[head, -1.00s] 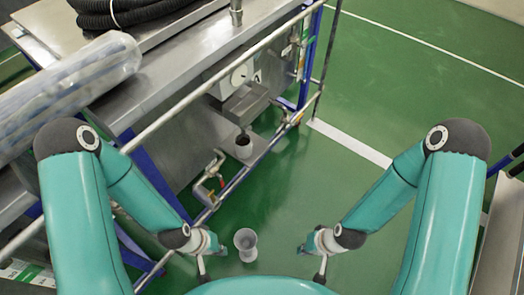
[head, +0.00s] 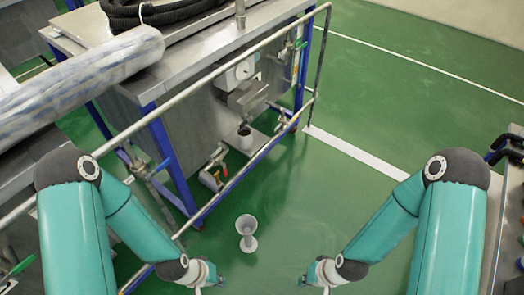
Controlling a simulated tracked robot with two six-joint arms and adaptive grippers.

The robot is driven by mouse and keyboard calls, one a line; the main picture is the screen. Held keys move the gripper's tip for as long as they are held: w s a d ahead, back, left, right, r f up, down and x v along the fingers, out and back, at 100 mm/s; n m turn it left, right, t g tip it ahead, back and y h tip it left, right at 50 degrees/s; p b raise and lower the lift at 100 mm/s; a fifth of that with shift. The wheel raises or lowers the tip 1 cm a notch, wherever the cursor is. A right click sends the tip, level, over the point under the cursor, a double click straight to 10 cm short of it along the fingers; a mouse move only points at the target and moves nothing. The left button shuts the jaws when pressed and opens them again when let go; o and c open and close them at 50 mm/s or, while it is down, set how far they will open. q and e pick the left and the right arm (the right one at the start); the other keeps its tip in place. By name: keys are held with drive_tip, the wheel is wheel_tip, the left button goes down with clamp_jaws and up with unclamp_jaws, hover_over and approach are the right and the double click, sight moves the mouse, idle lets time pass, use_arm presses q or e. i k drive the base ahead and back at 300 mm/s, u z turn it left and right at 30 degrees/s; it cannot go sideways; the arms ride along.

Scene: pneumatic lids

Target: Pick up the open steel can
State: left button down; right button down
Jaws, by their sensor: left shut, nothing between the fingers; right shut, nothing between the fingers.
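A small light-grey can (head: 245,138) with a dark open top stands upright under a metal spout, on a low ledge of the steel machine. It is small in the head view, so its contents cannot be told. My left gripper (head: 215,284) is low in the picture, shut and empty, well in front of the can and apart from it. My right gripper (head: 308,281) is low and to the right, also shut and empty. Both fingertips are partly cut off or hard to make out at the bottom.
A grey waisted vessel (head: 246,234) stands on the green floor between my grippers and the machine (head: 180,120). A metal rail (head: 230,65) and blue frame legs run before the can. A wrapped roll (head: 80,75) lies at left.

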sight(245, 134)
drive_tip(key=u, duration=0.2)
drive_tip(key=i, duration=0.75)
drive_tip(key=z, duration=0.25)
drive_tip(key=k, duration=0.9)
drive_tip(key=u, duration=0.2)
drive_tip(key=i, duration=0.9)
drive_tip(key=z, duration=1.65)
drive_tip(key=i, duration=0.1)
drive_tip(key=u, duration=3.2)
